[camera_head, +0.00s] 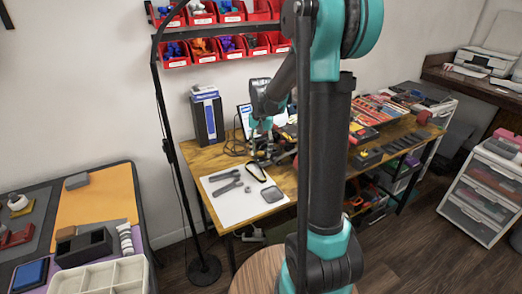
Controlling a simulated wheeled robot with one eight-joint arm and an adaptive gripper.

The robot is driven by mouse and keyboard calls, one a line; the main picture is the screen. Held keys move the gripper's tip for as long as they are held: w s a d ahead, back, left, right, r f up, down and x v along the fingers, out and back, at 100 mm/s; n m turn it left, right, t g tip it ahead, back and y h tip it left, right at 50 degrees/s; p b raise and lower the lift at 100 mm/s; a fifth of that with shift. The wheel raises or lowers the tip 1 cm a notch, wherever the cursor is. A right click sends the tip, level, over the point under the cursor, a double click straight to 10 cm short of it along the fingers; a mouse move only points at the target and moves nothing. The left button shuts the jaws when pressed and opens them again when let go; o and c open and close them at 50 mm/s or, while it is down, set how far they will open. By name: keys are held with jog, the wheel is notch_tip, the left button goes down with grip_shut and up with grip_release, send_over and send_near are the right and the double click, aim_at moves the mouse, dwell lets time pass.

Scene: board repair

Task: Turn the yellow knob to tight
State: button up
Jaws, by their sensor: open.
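My gripper (262,152) is small and dark in this view. It is at the end of my arm, low over the wooden workbench (208,158), near the back edge of a white mat (228,208). Its jaws are open and I see nothing held in them. I cannot make out a knob for certain. My upright arm hides the middle of the bench.
Dark tools (226,178) and a grey flat piece lie on the white mat. A dark blue box (207,117) stands at the bench's back left. A black lamp pole (180,175) rises left of the bench. Another table (143,222) is at the left.

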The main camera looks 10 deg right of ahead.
aim_at(261, 152)
notch_tip(261, 152, up, 12)
dwell(0.5)
jog(key=s+d+f+n+t, duration=0.2)
jog(key=s+f, duration=0.6)
jog(key=s, duration=0.3)
jog(key=s+d+f+n+t, duration=0.2)
jog(key=s+f+n, duration=0.1)
jog(key=s+f, duration=0.5)
jog(key=s, duration=0.3)
jog(key=shift+s+f, duration=0.35)
jog(key=shift+s, duration=0.05)
